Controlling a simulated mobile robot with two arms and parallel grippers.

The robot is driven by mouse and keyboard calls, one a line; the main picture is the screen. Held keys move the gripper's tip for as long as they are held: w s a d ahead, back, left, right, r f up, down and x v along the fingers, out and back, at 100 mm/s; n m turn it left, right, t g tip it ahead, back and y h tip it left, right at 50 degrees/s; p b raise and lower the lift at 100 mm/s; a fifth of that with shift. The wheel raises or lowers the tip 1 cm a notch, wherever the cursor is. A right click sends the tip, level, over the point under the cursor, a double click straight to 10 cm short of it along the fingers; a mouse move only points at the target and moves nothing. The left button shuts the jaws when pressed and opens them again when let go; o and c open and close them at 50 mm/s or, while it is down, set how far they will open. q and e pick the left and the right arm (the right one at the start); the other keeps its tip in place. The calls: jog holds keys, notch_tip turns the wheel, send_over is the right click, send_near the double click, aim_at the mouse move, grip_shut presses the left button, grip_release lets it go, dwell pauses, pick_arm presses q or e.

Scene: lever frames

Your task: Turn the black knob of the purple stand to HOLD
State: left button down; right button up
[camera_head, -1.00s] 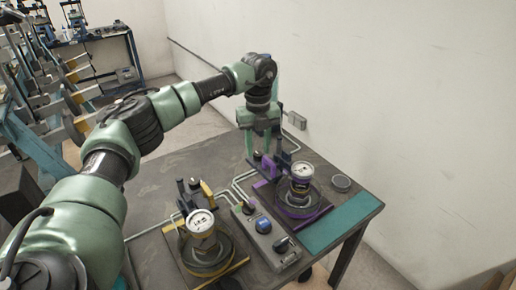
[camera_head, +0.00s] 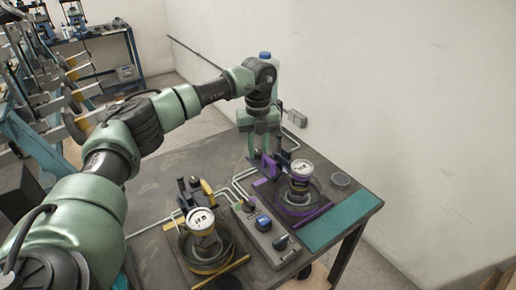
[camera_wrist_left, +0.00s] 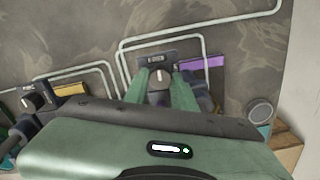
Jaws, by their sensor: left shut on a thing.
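The purple stand (camera_head: 322,211) is at the right part of the table, with a gauge on its round base and a purple upright. My left gripper (camera_head: 257,157) points down at the stand's back left corner. In the left wrist view, its green fingers (camera_wrist_left: 160,82) are shut on the black knob (camera_wrist_left: 160,74), which has a pale pointer mark. A small label plate (camera_wrist_left: 157,60) lies just beyond the knob; its lettering is too small to read. The purple part (camera_wrist_left: 203,62) shows to the right. In the head view the fingers hide the knob. My right gripper is not in view.
A yellow stand (camera_head: 207,268) with a similar gauge stands nearer, at the left. A grey control box (camera_head: 262,240) with knobs lies between the stands. A teal mat (camera_head: 340,222) covers the right table end. Pale pipes run along the tabletop, and a wall is behind.

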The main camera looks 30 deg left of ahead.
pick_arm(q)
jog(key=m, duration=0.3)
jog(key=shift+r+m, duration=0.1)
jog(key=shift+m, duration=0.3)
jog(key=m, duration=0.3)
jog(key=shift+a+m+p, duration=0.1)
jog(key=shift+m+p, duration=0.2)
jog(key=m, duration=0.4)
jog(key=shift+m, duration=1.4)
jog(key=shift+w, duration=0.1)
jog(key=c, duration=1.4)
grip_release()
jog(key=shift+c, duration=0.2)
